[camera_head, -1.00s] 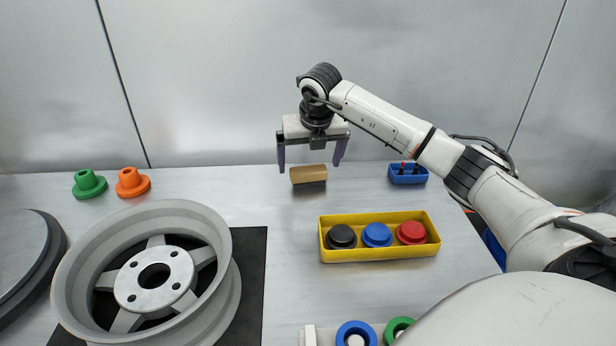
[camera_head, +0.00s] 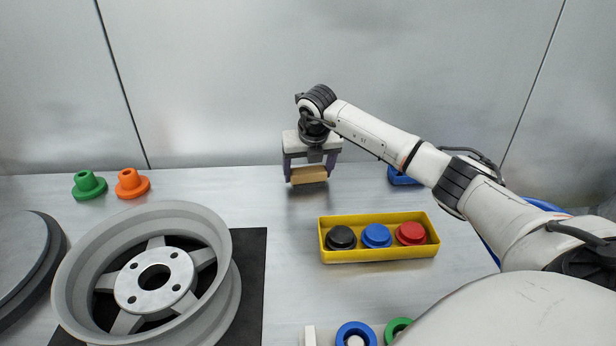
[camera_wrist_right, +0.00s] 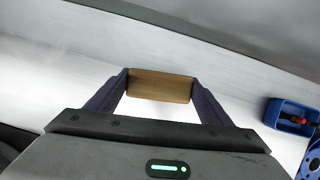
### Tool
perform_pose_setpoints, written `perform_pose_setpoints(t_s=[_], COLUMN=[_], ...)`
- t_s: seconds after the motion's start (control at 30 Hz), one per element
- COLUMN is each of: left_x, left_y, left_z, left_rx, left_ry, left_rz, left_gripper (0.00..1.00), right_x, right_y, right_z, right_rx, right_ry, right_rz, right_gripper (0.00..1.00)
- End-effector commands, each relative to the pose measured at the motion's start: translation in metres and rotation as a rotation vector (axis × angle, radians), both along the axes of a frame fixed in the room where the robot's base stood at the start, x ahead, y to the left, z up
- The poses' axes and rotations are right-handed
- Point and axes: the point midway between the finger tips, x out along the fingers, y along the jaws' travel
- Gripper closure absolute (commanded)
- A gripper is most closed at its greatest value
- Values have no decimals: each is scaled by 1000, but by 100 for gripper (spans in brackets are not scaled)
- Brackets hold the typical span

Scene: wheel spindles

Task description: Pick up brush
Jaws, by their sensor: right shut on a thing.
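The brush (camera_head: 309,175) has a tan wooden block with a darker underside, and it is at the back middle of the table in the head view. My right gripper (camera_head: 309,177) reaches down over it from above, with one purple finger at each end of the block. In the right wrist view the block (camera_wrist_right: 160,86) sits between the two fingertips of the right gripper (camera_wrist_right: 160,85), touching both. The gripper is shut on it. Whether the brush still touches the table is hard to tell. My left gripper is not in view.
A yellow tray (camera_head: 378,256) with black, blue and red caps stands in front of the brush. A blue bin (camera_head: 402,178) is partly behind my arm. Green (camera_head: 88,186) and orange (camera_head: 131,184) flanged parts stand at back left. A grey wheel (camera_head: 150,275) lies on a black mat.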

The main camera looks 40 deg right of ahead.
Motion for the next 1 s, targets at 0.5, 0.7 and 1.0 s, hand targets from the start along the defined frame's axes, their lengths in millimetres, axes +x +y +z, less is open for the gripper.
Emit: perform_pose_setpoints(t_s=[0.5, 0.7, 1.0], left_x=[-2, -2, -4], left_y=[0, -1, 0], left_z=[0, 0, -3], left_rx=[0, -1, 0], left_ry=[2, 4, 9], left_rz=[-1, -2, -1], left_gripper=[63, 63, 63], right_x=[1, 1, 0], right_y=[0, 0, 0], right_z=[64, 93, 101], right_rx=[-1, 0, 0], right_ry=[-5, -4, 0], right_rz=[0, 0, 0], right_gripper=[49, 49, 49])
